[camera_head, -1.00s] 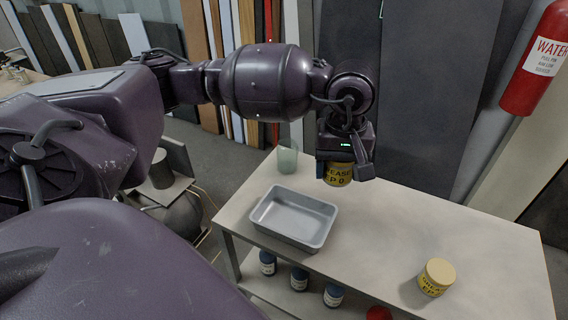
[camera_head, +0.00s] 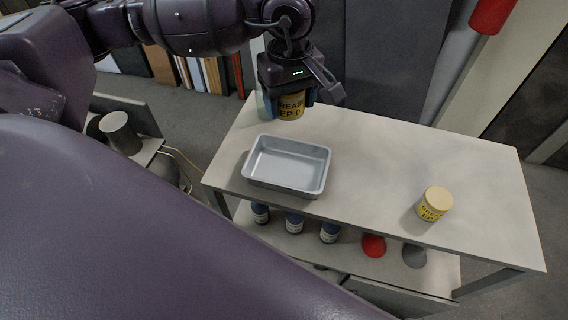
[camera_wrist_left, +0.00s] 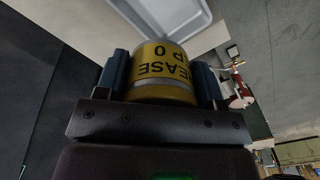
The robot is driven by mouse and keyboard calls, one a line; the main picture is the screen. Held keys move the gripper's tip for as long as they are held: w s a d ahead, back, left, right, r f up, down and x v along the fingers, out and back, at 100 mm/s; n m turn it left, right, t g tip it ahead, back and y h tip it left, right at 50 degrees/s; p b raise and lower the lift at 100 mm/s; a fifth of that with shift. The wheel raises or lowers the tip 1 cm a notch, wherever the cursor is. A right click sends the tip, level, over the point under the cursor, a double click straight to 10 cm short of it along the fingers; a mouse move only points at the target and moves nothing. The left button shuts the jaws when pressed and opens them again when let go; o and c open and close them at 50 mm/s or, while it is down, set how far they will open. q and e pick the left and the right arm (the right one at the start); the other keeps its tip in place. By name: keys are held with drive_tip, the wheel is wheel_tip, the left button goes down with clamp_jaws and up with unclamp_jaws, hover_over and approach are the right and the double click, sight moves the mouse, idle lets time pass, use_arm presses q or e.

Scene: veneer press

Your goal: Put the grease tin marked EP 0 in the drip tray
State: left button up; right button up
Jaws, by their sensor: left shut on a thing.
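The grease tin marked EP 0 (camera_head: 291,107) is yellow with black lettering. My left gripper (camera_head: 288,98) is shut on it and holds it above the table, behind the drip tray. In the left wrist view the tin (camera_wrist_left: 163,68) sits between the two fingers of the gripper (camera_wrist_left: 162,80), its lettering upside down. The drip tray (camera_head: 285,191) is a grey rectangular pan, empty, at the left part of the table. Its edge shows beyond the tin in the left wrist view (camera_wrist_left: 200,35). My right gripper is not in view.
A second yellow grease tin (camera_head: 434,204) stands on the right part of the table (camera_head: 375,165); its marking is hard to read. A pale translucent cup (camera_head: 262,104) stands behind the tray, partly hidden. Dark bottles (camera_head: 294,223) and a red item (camera_head: 373,246) are on the lower shelf.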

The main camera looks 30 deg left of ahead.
use_arm(q)
drive_tip(key=b, duration=0.1)
hover_over(288, 172)
wheel_tip(288, 172, down, 13)
drive_tip(key=shift+f, duration=0.5)
wheel_tip(288, 172, down, 5)
drive_tip(key=shift+s+f+b, duration=0.1)
drive_tip(key=shift+b, duration=0.25)
drive_tip(key=shift+f, duration=0.25)
drive_tip(key=shift+f, duration=0.1)
drive_tip(key=o, duration=1.1)
